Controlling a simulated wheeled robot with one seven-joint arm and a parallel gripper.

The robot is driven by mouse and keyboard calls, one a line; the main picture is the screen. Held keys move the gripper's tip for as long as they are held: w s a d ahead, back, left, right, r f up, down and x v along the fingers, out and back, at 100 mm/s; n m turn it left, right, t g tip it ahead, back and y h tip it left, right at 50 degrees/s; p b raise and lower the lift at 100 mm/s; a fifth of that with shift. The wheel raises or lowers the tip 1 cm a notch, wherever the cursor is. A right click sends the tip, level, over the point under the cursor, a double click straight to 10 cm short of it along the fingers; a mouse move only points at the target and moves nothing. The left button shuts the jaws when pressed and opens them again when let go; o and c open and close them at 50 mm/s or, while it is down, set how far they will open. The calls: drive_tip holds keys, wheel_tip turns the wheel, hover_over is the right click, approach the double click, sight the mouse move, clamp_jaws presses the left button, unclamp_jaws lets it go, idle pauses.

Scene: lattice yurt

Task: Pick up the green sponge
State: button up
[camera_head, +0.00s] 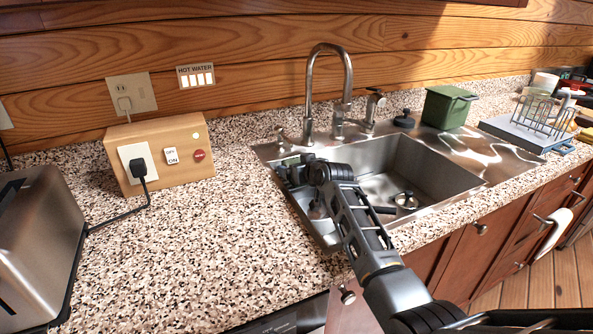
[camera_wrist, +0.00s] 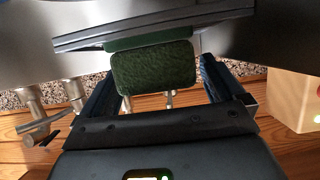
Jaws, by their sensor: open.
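The green sponge (camera_wrist: 153,67) is a dark green, rough-faced block with rounded corners, in the middle of the wrist view. A strip of smoother green shows along its upper edge there, just under a dark grey ledge. My gripper (camera_wrist: 155,76) is open, with one finger on each side of the sponge in the picture. Gaps show between the sponge and both fingers; I cannot tell how far it lies in depth. In the head view, my gripper (camera_head: 291,170) is over the left part of the sink (camera_head: 420,165). I cannot make out the sponge there; my gripper and arm cover that area.
The faucet (camera_head: 310,95) rises behind the sink. A wooden outlet box (camera_head: 185,135) with a plugged cord and a toaster (camera_head: 38,240) stand at left. A green bin (camera_head: 447,107) and a dish rack (camera_head: 540,117) are at right.

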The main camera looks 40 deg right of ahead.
drive_tip(key=shift+x, duration=0.8)
drive_tip(key=shift+c, duration=0.4)
drive_tip(key=c, duration=1)
drive_tip(key=shift+o, duration=0.2)
